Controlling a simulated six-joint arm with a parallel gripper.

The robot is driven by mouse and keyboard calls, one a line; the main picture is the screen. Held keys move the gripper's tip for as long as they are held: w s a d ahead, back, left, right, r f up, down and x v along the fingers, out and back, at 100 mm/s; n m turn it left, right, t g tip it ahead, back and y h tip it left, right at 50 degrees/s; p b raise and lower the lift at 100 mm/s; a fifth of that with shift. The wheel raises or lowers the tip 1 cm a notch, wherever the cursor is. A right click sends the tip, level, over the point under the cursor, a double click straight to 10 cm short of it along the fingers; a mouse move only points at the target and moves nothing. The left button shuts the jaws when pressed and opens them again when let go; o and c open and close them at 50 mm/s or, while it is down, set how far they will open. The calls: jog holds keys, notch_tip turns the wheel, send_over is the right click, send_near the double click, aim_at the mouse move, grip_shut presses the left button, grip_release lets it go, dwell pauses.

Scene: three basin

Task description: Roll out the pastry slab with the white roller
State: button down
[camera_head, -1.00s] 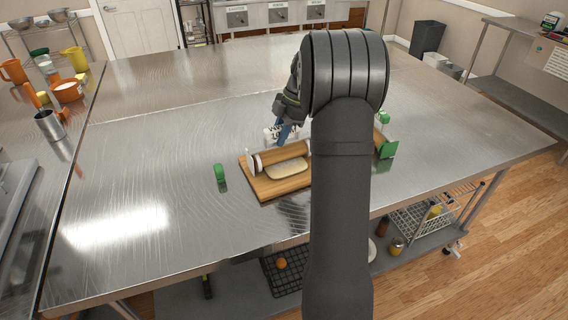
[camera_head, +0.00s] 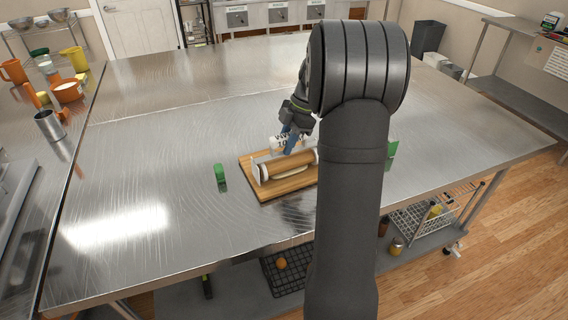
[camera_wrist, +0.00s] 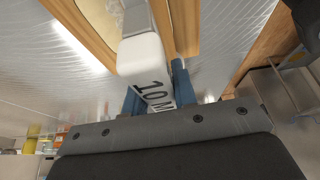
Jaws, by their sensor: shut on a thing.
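The wooden board (camera_head: 264,194) lies on the steel table with the pale pastry slab (camera_head: 291,172) flat on it. The roller has a brown drum (camera_head: 285,164), white end pieces and a white lettered block as its handle. The drum lies across the slab and hides most of it; a pale strip shows along its near side. My gripper (camera_head: 290,144) is above the drum's far side. In the wrist view its blue fingers (camera_wrist: 158,90) are shut on the white handle (camera_wrist: 145,62). My arm hides the board's right end.
A small green block (camera_head: 220,172) stands left of the board, and another green piece (camera_head: 392,149) shows right of my arm. Orange and yellow cups and a metal cup (camera_head: 48,124) stand far left.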

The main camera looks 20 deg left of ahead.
jog(key=shift+f, duration=0.1)
jog(key=shift+s+d, duration=0.3)
dwell(0.3)
jog(key=shift+w+a, duration=0.4)
jog(key=shift+a, duration=0.05)
jog(key=shift+a, duration=0.1)
jog(key=shift+w+a, duration=2.1)
jog(key=shift+a, duration=0.25)
